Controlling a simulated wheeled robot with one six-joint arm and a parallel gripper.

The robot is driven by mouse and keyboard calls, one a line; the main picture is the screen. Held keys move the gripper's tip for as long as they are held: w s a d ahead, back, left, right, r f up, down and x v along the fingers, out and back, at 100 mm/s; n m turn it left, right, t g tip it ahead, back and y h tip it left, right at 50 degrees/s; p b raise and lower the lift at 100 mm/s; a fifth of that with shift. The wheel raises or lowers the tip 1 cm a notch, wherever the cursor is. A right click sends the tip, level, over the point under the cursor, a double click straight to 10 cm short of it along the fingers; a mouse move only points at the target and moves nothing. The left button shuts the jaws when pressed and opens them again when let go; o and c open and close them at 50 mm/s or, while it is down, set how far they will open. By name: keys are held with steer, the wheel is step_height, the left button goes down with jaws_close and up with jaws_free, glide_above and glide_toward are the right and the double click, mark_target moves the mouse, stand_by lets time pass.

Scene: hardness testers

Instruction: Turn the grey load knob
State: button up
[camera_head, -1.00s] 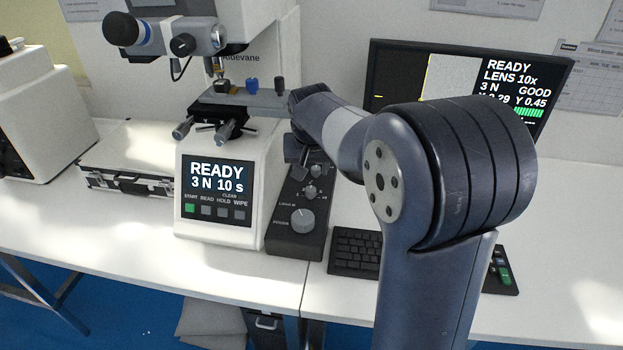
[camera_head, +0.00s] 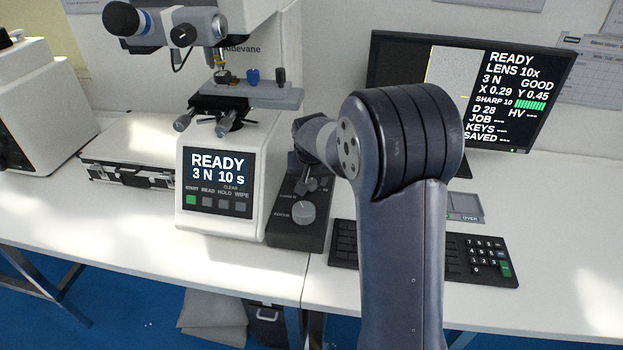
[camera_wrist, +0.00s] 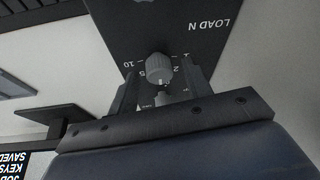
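The grey load knob (camera_wrist: 158,68) stands on a dark panel marked "LOAD N" in the wrist view, ringed by numbers such as 2, 5 and 10. My gripper (camera_wrist: 162,80) is open, with one finger on each side of the knob near its lower part. A gap shows on both sides, and I cannot tell any contact. In the head view my gripper (camera_head: 309,183) is small and dark above the control panel (camera_head: 288,238), and it partly hides the small knobs there. The tester's screen (camera_head: 218,170) reads READY, 3 N, 10 s.
A larger grey knob (camera_head: 303,213) sits on the panel just in front of my gripper. The microscope stage (camera_head: 245,95) is close behind on the left. A keyboard (camera_head: 480,262) and monitor (camera_head: 520,95) stand on the right.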

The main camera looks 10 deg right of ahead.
steer(key=c, duration=0.9)
steer(key=shift+c, duration=0.2)
steer(key=n+y, duration=0.1)
steer(key=n, duration=0.2)
steer(key=shift+d, duration=0.1)
steer(key=shift+n+g+y+b, duration=0.4)
steer(key=shift+n+y, duration=0.6)
steer(key=shift+n, duration=1.4)
steer(key=o, duration=1)
